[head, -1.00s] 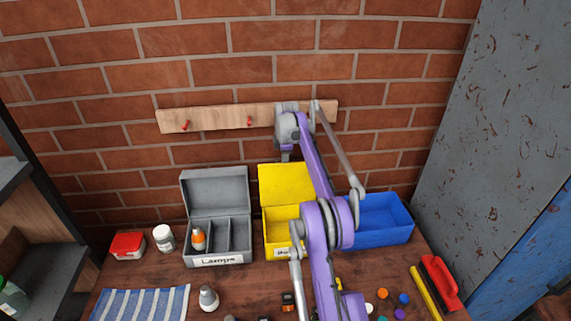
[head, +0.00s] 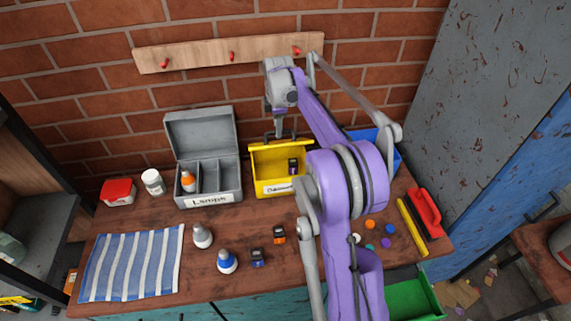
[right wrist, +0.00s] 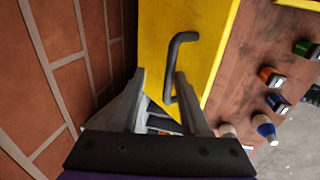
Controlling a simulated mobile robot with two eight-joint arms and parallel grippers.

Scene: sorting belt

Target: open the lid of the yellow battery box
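The yellow battery box (head: 262,189) stands against the back of the table with its label in front. A dark battery (head: 292,166) shows inside it, so it is not closed. Its lid is nearly edge-on in the head view; its yellow face with a black handle (right wrist: 192,37) shows in the right wrist view. The handle (head: 268,138) also shows above the box's back edge. My right gripper (right wrist: 160,75) is open at the handle, with one finger overlapping the bar and the other apart. Whether they touch is unclear. My left gripper is out of view.
An open grey box (head: 208,199) marked Lamps stands left of the yellow box. A blue bin (head: 394,163) is on the right, partly behind my arm. The brick wall (head: 100,80) is close behind.

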